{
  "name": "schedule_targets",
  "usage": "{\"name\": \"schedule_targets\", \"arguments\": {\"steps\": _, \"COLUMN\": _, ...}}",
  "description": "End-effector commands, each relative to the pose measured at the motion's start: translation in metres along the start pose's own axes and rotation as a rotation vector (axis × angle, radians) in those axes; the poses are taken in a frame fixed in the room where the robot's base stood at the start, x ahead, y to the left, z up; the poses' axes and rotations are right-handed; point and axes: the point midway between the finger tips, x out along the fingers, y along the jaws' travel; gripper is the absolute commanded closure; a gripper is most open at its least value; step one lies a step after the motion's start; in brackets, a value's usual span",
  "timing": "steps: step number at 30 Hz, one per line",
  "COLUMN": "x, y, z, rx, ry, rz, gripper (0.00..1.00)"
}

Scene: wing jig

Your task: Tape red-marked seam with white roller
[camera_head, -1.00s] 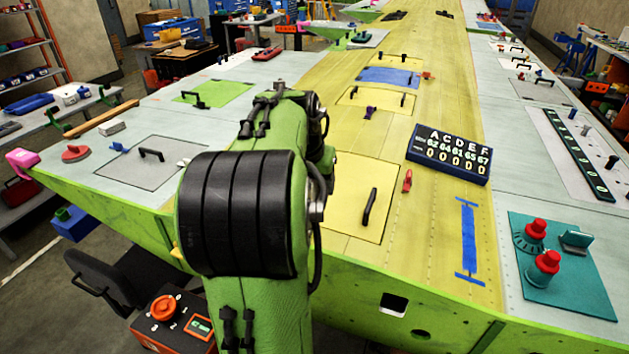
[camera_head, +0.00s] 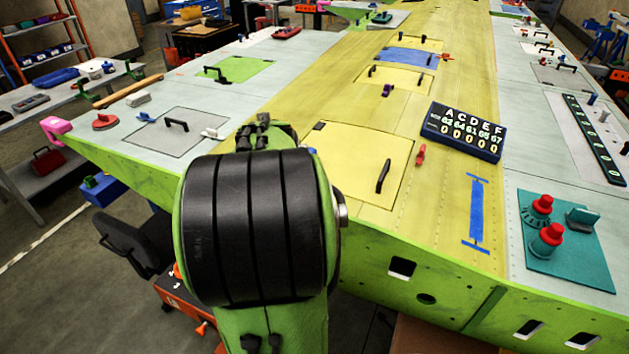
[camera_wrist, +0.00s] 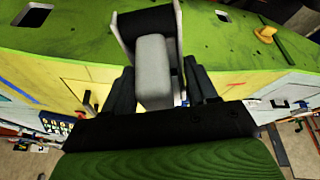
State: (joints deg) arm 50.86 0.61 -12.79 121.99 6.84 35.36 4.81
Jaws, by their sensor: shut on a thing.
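My gripper (camera_wrist: 157,88) shows in the wrist view with its dark fingers on both sides of a light grey-white block. This block looks like the handle of the white roller (camera_wrist: 153,60), which has a pale frame and a wide black band at its far end. In the head view my gripper and the roller are hidden behind my arm. A thin reddish line (camera_wrist: 236,85) shows on the wing panel in the wrist view; I cannot tell whether it is the marked seam. In the head view a blue tape strip (camera_head: 477,212) lies on the yellow wing skin.
A dark letter-and-number board (camera_head: 461,132) stands on the wing. A small red item (camera_head: 421,154) lies left of it. A teal plate (camera_head: 567,242) with two red-topped knobs is at the right. A black handle (camera_head: 383,176) rises from a yellow panel. The wing's green front edge has several cutouts.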

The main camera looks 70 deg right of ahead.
Motion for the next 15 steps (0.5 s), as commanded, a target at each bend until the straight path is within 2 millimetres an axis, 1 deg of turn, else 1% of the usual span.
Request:
{"name": "schedule_targets", "arguments": {"steps": 1, "x": 0.005, "y": -0.014, "z": 0.013, "rx": -0.047, "ry": -0.002, "rz": -0.019, "gripper": 0.67}}
{"name": "schedule_targets", "arguments": {"steps": 2, "x": 0.009, "y": -0.021, "z": 0.021, "rx": -0.074, "ry": -0.001, "rz": -0.029, "gripper": 0.67}}
{"name": "schedule_targets", "arguments": {"steps": 5, "x": 0.022, "y": -0.054, "z": 0.052, "rx": -0.190, "ry": 0.001, "rz": -0.076, "gripper": 0.67}}
{"name": "schedule_targets", "arguments": {"steps": 6, "x": 0.027, "y": -0.068, "z": 0.066, "rx": -0.239, "ry": 0.002, "rz": -0.097, "gripper": 0.67}}
{"name": "schedule_targets", "arguments": {"steps": 9, "x": 0.041, "y": -0.100, "z": 0.096, "rx": -0.350, "ry": 0.005, "rz": -0.141, "gripper": 0.67}}
{"name": "schedule_targets", "arguments": {"steps": 15, "x": 0.062, "y": -0.152, "z": 0.144, "rx": -0.530, "ry": 0.013, "rz": -0.216, "gripper": 0.67}}
